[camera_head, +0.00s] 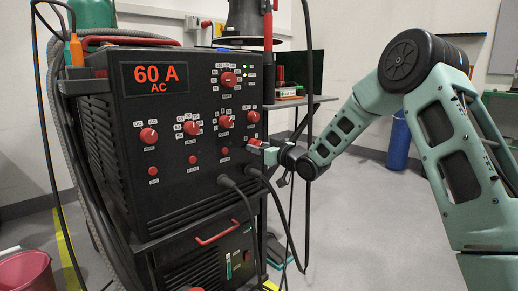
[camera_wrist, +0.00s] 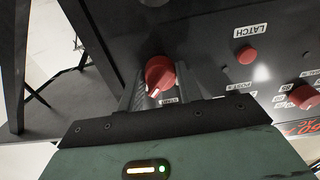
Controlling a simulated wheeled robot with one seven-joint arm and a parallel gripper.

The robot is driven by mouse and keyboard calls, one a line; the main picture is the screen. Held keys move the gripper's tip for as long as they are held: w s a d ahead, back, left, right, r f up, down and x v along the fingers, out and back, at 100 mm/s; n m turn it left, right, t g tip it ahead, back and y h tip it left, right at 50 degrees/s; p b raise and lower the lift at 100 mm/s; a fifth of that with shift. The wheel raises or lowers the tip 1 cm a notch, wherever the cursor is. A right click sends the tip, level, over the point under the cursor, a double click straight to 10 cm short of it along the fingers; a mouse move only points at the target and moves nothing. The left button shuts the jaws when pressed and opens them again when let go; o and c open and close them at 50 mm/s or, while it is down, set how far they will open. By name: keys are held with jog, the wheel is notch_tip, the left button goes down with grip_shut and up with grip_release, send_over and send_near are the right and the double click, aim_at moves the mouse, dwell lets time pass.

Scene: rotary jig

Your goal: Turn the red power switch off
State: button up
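The black welding machine (camera_head: 165,215) stands at left in the head view, its display (camera_head: 156,79) lit with "60 A AC". The red power switch appears to be the red knob (camera_head: 254,142) at the panel's right edge. The wrist view shows a red knob (camera_wrist: 160,76) with a white pointer line, lying between my two fingers. My gripper (camera_head: 262,148) reaches it from the right; in the wrist view my gripper (camera_wrist: 162,84) straddles the knob with fingers apart. I cannot tell whether either finger touches it. The label beside the knob is partly hidden.
Other red knobs (camera_head: 228,79) and small red buttons (camera_head: 194,160) cover the panel; a button marked LATCH (camera_wrist: 246,55) is near my gripper. Black cables (camera_head: 265,185) hang below. A blue cylinder (camera_head: 398,140) stands behind my arm.

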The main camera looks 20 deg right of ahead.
jog(key=shift+c, duration=0.7)
jog(key=shift+n, duration=0.3)
jog(key=n+b, duration=0.2)
jog(key=shift+f+n, duration=0.15)
jog(key=shift+n, duration=0.15)
jog(key=n+b, duration=0.4)
jog(key=n, duration=0.2)
jog(key=n+b, duration=0.4)
jog(key=n, duration=0.1)
jog(key=shift+f+n, duration=0.1)
jog(key=shift+n, duration=0.2)
jog(key=shift+d+n+b, duration=0.1)
jog(key=shift+n+b, duration=1.15)
jog(key=shift+n, duration=0.25)
jog(key=shift+r, duration=0.2)
jog(key=o, duration=1)
